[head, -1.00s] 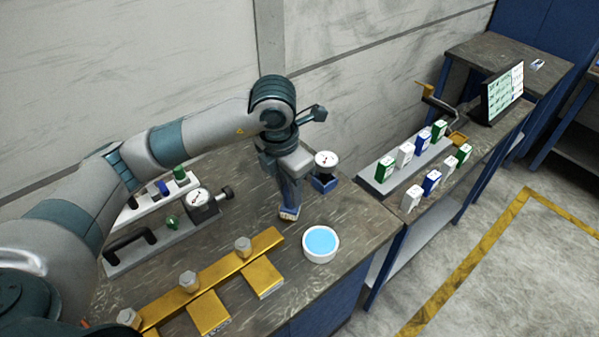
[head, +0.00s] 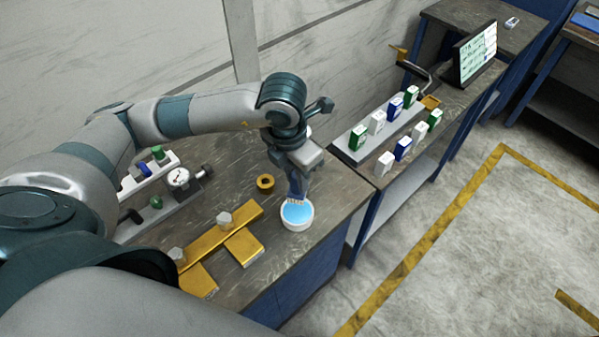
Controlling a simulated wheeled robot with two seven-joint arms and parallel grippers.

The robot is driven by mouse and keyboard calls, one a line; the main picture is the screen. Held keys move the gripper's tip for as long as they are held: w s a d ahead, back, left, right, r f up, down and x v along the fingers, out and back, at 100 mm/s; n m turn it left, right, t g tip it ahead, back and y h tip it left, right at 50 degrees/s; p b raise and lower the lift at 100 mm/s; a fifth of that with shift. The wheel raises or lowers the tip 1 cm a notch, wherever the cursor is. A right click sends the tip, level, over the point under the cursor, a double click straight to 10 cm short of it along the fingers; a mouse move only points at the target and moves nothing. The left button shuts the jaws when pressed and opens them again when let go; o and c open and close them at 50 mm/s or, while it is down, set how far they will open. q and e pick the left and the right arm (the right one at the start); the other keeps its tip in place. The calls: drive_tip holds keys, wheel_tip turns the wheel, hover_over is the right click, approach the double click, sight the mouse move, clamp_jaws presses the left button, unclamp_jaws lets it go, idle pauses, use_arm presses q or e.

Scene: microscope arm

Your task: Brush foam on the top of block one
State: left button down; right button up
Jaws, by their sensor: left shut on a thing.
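My left gripper (head: 298,172) is shut on a brush (head: 297,188), which points down. Its tan bristles are at the blue contents of a round white bowl (head: 298,224); whether they touch is hard to tell. A gold bar (head: 215,236) with hex-headed bolts lies to the left of the bowl. Two flat gold blocks jut from its front side, one nearer the bowl (head: 244,247) and one further left (head: 198,282). I cannot tell which thing is block one. My right gripper is not in view.
A brass ring (head: 265,182) lies behind the bowl. A dial gauge (head: 179,178) stands at the left on a grey plate. Small green, white and blue boxes stand on the side bench, with a screen (head: 478,52) behind. The bowl is near the table's right edge.

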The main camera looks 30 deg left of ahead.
sight(297, 195)
use_arm(q)
drive_tip(key=shift+f, duration=0.15)
drive_tip(key=shift+f, duration=0.2)
drive_tip(key=shift+f+b, duration=1.25)
drive_tip(key=shift+f, duration=1.4)
drive_tip(key=shift+f+b, duration=0.5)
drive_tip(key=shift+s+f+b, duration=0.15)
drive_tip(key=shift+b, duration=0.25)
idle(1.9)
drive_tip(key=shift+r+p, duration=1.7)
drive_tip(key=shift+r, duration=1.95)
